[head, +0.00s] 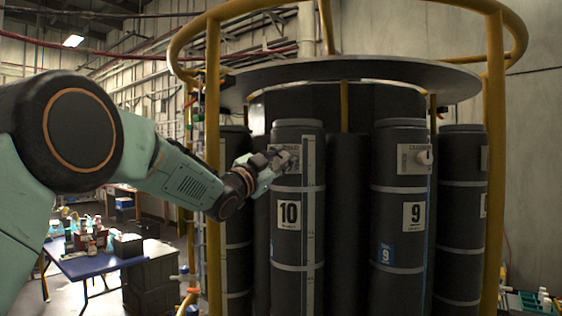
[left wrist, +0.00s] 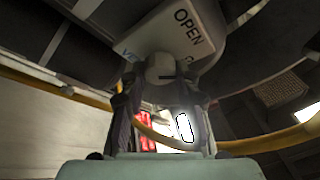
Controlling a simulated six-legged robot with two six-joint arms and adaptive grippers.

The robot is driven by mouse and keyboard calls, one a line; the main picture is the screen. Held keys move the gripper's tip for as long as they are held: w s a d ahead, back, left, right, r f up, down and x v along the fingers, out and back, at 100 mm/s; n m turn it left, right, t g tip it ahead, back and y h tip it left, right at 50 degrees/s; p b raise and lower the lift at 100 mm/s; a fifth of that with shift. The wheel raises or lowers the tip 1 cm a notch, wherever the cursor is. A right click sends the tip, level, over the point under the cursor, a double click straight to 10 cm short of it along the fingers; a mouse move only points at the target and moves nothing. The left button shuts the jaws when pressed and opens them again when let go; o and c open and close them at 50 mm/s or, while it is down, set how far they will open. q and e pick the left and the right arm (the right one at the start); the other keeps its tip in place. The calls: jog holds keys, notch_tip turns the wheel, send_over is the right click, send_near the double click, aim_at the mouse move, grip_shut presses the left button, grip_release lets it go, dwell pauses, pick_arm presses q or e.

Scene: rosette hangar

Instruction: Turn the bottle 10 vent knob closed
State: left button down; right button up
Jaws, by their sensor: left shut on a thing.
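Bottle 10 (head: 298,255), a tall dark cylinder with a white "10" label, stands upright in the middle of the head view. My left gripper (head: 277,160) is at its upper part, over the vent plate, and hides the knob there. In the left wrist view the pale round vent knob (left wrist: 163,68) sits between the two fingers of my left gripper (left wrist: 164,88), which is shut on it. The vent plate (left wrist: 165,30) behind it reads "OPEN"; its other words are partly hidden. My right gripper is in neither view.
Bottle 9 (head: 400,235) stands to the right, with its own plate and pale knob (head: 425,157). A yellow tube frame (head: 495,150) and a round dark top plate (head: 350,70) surround the bottles. A blue table (head: 100,262) with small items stands at the lower left.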

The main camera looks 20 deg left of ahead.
pick_arm(q)
jog(key=m+g+h+p, duration=0.1)
jog(key=m, duration=0.2)
jog(key=shift+f+m, duration=0.1)
jog(key=shift+m, duration=0.2)
jog(key=m+g+p, duration=0.2)
jog(key=m, duration=0.3)
jog(key=shift+a+m+g+p, duration=0.1)
jog(key=shift+m+g+p, duration=0.65)
jog(key=shift+m, duration=0.85)
jog(key=shift+r, duration=0.2)
jog(key=c, duration=1.4)
grip_release()
jog(key=o, duration=0.4)
jog(key=shift+w+a+f, duration=0.1)
jog(key=shift+w, duration=0.05)
jog(key=shift+s, duration=0.2)
